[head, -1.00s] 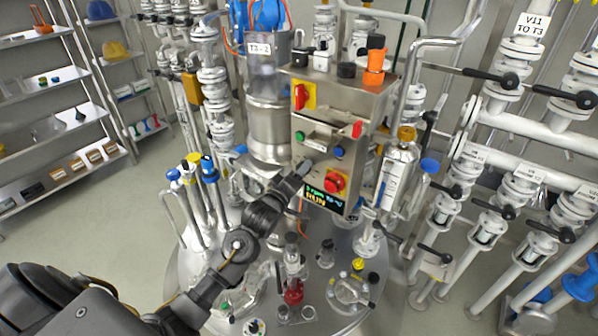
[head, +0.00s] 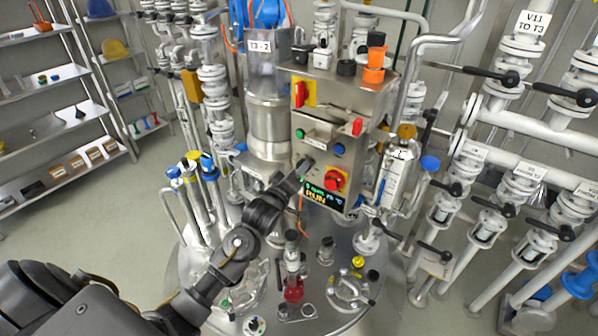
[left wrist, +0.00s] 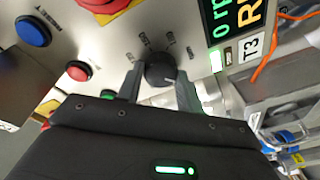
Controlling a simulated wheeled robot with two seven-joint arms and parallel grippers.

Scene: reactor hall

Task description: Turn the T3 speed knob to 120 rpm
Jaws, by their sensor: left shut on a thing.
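The T3 speed knob (left wrist: 160,72) is a round black dial with a pale pointer line, on the steel panel in the left wrist view. Printed scale marks surround it; I cannot read them surely. My left gripper (left wrist: 160,82) is shut on the knob, one finger on each side. In the head view my left gripper (head: 304,168) reaches the lower left of the control box (head: 330,120) and hides the knob. The display (head: 322,194) shows small green text and RUN in yellow; the left wrist view shows part of it (left wrist: 232,22), with a 0. My right gripper is out of view.
A red emergency button (head: 335,180) on a yellow plate sits close right of my gripper. A blue button (left wrist: 33,31) and a red button (left wrist: 79,71) are on the same panel. Valved pipes (head: 510,150) crowd the right. The vessel lid below holds glassware.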

